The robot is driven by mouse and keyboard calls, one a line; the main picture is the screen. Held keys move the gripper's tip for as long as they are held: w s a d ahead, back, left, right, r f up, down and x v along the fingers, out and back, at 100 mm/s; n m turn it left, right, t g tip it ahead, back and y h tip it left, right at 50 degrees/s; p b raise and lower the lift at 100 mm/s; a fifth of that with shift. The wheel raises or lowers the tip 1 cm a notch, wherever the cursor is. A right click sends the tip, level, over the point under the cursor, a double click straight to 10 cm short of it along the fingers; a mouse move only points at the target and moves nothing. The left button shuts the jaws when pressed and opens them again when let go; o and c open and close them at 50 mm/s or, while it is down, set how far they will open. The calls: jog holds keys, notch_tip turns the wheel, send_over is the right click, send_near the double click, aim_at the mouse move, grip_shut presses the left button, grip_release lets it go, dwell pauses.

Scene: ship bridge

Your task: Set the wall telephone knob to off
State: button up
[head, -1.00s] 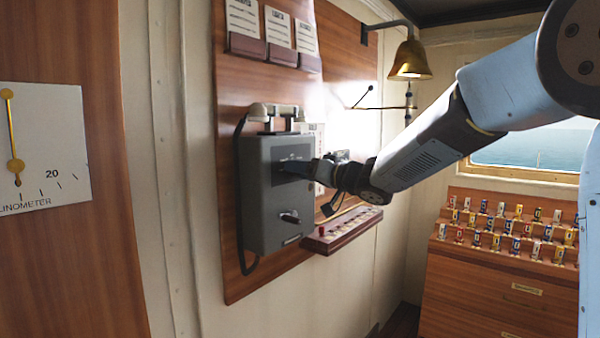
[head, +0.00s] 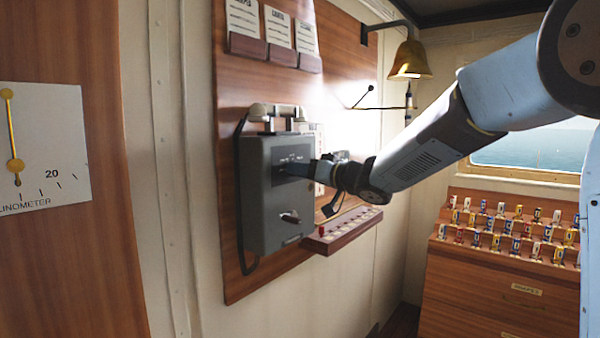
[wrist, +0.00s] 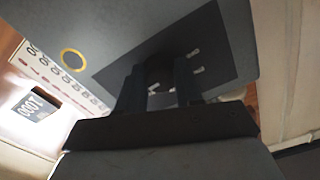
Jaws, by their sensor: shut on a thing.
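My gripper (head: 283,170) is at the dark plate on the upper front of the box. In the wrist view my gripper (wrist: 160,88) is shut on the round dark knob (wrist: 157,70), which sits on the dark plate (wrist: 215,52) with several pale marks around it. The fingers hide much of the knob, and its setting cannot be read.
A brass bell (head: 410,60) hangs from a bracket at the upper right of the panel. A wooden strip with a red button (head: 342,231) juts out below and right of the telephone. A rack of small flags (head: 508,228) stands at the right.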

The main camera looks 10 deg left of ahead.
jog(key=shift+w+d+n, duration=0.1)
jog(key=shift+d+n, duration=0.1)
jog(key=shift+n, duration=8.5)
jog(key=shift+w+d+n, duration=0.1)
jog(key=shift+d+n, duration=0.05)
jog(key=shift+n, duration=8.55)
